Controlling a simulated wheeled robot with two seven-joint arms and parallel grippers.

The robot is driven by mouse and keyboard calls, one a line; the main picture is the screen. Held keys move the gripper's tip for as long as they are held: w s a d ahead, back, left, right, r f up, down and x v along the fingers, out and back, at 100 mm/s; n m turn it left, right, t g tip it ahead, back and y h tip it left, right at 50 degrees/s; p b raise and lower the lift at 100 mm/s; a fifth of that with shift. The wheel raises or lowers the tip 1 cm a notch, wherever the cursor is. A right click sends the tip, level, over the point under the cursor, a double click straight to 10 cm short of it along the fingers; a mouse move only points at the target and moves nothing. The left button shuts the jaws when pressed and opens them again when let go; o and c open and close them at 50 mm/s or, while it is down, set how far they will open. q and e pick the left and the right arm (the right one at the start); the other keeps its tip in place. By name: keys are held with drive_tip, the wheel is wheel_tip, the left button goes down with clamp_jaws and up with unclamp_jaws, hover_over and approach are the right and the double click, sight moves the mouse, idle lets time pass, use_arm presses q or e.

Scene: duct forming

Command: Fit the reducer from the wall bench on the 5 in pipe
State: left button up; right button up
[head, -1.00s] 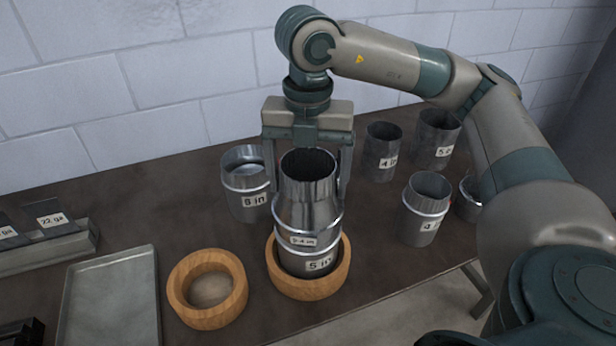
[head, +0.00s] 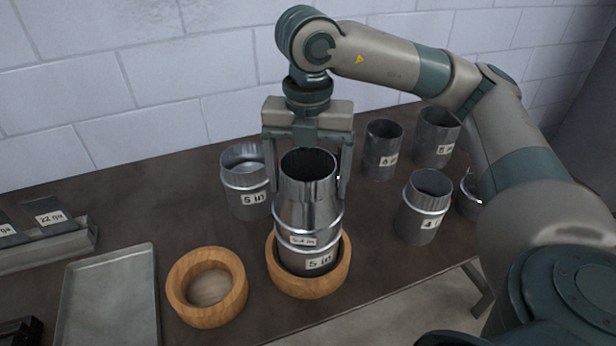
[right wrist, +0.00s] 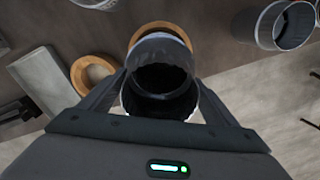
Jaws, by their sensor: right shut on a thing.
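The reducer (head: 308,205), a shiny metal piece with a crimped narrow top and a 5-4 in label, sits upright on the 5 in pipe (head: 318,265). The pipe stands in a wooden ring (head: 310,285) near the bench's front edge. My right gripper (head: 308,185) comes down from above with one finger on each side of the reducer and is shut on it. In the right wrist view the reducer (right wrist: 160,85) lies between the fingers, its dark opening facing the camera. How deep it overlaps the pipe is hidden. My left gripper is not in view.
An empty wooden ring (head: 207,288) and a grey tray (head: 110,300) lie to the left. A 5 in fitting (head: 245,182) stands close behind the reducer. Several labelled pipes and fittings, including a 4 in one (head: 382,150), stand at the right. The back left bench is clear.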

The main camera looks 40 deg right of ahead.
drive_tip(key=shift+f+b, duration=0.35)
